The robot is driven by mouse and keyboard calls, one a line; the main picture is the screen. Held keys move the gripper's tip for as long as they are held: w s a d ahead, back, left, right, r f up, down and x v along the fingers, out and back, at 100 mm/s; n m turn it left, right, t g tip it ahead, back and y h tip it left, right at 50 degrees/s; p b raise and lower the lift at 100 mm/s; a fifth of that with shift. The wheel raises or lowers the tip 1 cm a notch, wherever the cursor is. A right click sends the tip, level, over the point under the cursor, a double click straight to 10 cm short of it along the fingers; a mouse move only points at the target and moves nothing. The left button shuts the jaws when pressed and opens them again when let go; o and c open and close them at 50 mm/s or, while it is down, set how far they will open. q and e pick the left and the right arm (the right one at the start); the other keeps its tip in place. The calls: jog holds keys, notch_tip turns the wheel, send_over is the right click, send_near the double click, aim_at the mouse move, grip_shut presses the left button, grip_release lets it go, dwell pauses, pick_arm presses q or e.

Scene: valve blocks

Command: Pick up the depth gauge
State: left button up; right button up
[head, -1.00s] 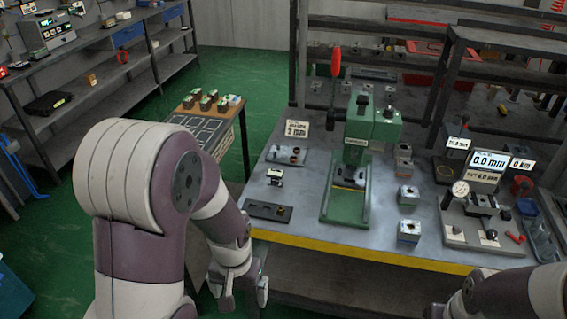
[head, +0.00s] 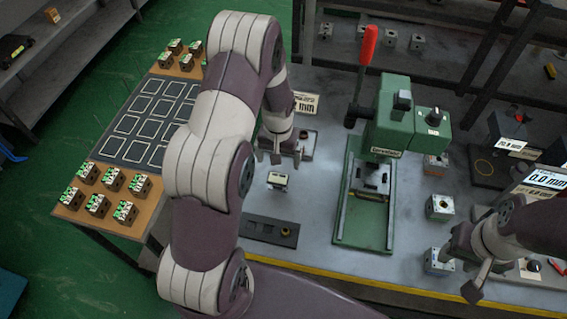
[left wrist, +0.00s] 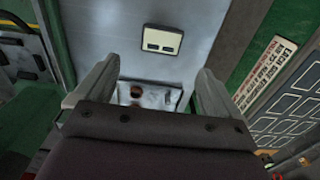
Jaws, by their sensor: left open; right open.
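A small block-shaped device with a pale top and dark windows, which looks like the depth gauge (head: 277,180), stands on the grey bench left of the green press. It also shows in the left wrist view (left wrist: 162,40), beyond the fingertips and apart from them. My left gripper (head: 279,157) is open and empty above the bench, just behind the gauge in the head view. In the left wrist view its fingers (left wrist: 152,80) are spread, with a small plate with round holes (left wrist: 150,95) seen between them. My right gripper (head: 462,278) is open and empty at the bench's front right.
The green press (head: 400,130) with a red handle (head: 368,48) stands right of the gauge. A dark slotted plate (head: 270,231) lies in front of it. Several metal blocks (head: 440,208) stand right of the press. A wooden side table (head: 72,212) holds several green-topped blocks.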

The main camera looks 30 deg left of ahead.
aim_at(278, 178)
pick_arm(q)
jog(key=f, duration=0.1)
jog(key=s+f, duration=0.1)
jog(key=f, duration=0.1)
jog(key=shift+s+d+f+p, duration=0.15)
jog(key=shift+d+f+p, duration=0.1)
jog(key=shift+p, duration=0.15)
notch_tip(278, 178, down, 8)
jog(key=shift+a+r+p, duration=0.15)
jog(key=shift+p, duration=1)
jog(key=shift+f, duration=0.2)
jog(key=c, duration=1.1)
pick_arm(e)
jog(key=r, duration=0.3)
jog(key=shift+s+d+r, duration=0.1)
jog(key=shift+s+r, duration=0.1)
jog(key=shift+s, duration=0.15)
